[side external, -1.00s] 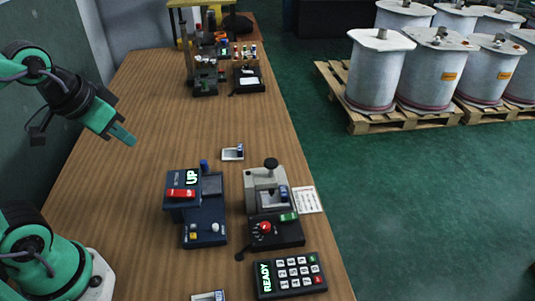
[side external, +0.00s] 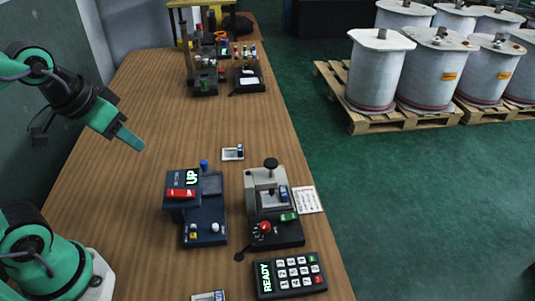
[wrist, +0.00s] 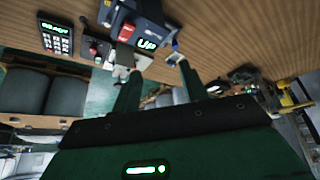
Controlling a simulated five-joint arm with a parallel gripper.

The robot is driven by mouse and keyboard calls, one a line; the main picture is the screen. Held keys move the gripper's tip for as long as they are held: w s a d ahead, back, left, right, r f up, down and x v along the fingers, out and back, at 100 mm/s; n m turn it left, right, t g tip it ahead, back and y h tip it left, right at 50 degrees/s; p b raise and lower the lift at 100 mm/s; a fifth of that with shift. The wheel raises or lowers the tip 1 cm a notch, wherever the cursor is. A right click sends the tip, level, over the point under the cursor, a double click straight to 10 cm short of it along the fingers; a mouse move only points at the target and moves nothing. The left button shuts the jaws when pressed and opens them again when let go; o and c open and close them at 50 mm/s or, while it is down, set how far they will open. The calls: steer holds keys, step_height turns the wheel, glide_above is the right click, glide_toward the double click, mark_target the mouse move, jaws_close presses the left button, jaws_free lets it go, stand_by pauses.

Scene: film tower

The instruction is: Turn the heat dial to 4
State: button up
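The red round knob (side external: 264,226) that looks like the heat dial sits on the black front base of a grey press device (side external: 252,181), with small pale marks around it. The number it points at is too small to read. In the wrist view the knob (wrist: 93,51) is small, at upper left. My gripper (side external: 135,141) is in the air over the left part of the table, to the left of and farther back than the press. In the wrist view its two fingers (wrist: 158,72) stand apart with nothing held between them.
A blue device (side external: 211,215) showing "UP" stands between my gripper and the press. A black keypad (side external: 288,292) showing "READY" lies in front of the press. A small white card-like item (side external: 232,153) lies behind. The table's left middle is clear.

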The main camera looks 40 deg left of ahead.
steer(key=n+g, duration=0.4)
steer(key=g, duration=0.1)
glide_above(265, 225)
steer(key=f, duration=1.3)
steer(key=shift+a, duration=0.25)
steer(key=shift+d+f, duration=0.2)
steer(key=shift+d, duration=0.1)
steer(key=shift+f, duration=0.15)
steer(key=shift+f, duration=3.75)
jaws_close()
